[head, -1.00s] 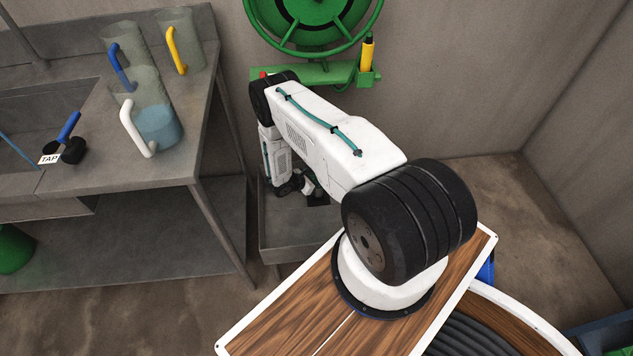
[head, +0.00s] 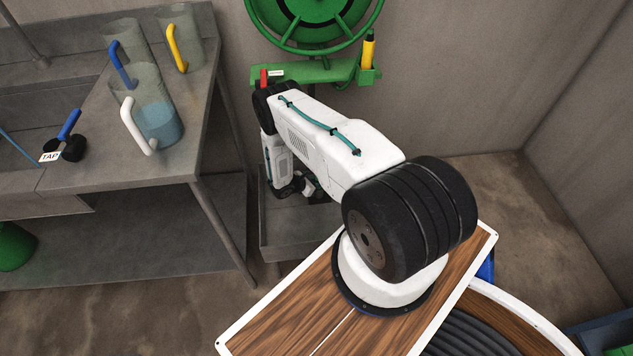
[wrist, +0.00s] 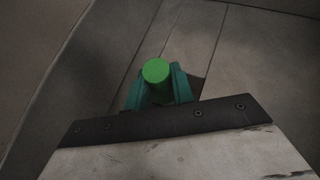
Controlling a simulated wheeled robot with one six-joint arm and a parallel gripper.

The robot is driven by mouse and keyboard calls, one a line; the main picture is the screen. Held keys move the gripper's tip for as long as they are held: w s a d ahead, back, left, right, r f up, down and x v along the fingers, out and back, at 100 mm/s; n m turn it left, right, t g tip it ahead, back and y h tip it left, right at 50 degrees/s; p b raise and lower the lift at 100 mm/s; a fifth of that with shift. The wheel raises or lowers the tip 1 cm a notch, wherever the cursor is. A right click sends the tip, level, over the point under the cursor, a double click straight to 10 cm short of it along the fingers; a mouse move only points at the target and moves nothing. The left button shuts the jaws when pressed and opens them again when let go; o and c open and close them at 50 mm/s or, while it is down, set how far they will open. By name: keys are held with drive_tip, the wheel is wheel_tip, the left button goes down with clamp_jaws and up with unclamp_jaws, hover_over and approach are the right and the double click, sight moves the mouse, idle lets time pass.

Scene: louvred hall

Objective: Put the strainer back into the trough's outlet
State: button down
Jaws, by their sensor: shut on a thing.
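The strainer shows only as a round green top (wrist: 156,71) in the wrist view. My gripper (wrist: 160,88) has its teal fingers shut on either side of it. The strainer's lower part is hidden behind the fingers.
A green hose reel (head: 312,22) hangs above the trough, with a green shelf (head: 312,72) holding a yellow-and-black item (head: 369,50). A grey bench (head: 185,125) at the left carries several clear jugs (head: 160,120).

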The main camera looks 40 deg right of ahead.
drive_tip(key=shift+f, duration=2.85)
drive_tip(key=c, duration=1.1)
unclamp_jaws()
drive_tip(key=shift+w+a+r, duration=0.1)
drive_tip(key=shift+a+r, duration=0.45)
drive_tip(key=shift+r, duration=0.5)
drive_tip(key=shift+a+r, duration=0.5)
drive_tip(key=shift+r, duration=0.55)
drive_tip(key=shift+w+a+r, duration=0.1)
drive_tip(key=shift+a+r, duration=0.45)
drive_tip(key=shift+r, duration=0.5)
drive_tip(key=shift+a, duration=0.1)
drive_tip(key=v, duration=0.7)
drive_tip(key=shift+a+r, duration=0.2)
drive_tip(key=shift+a, duration=0.05)
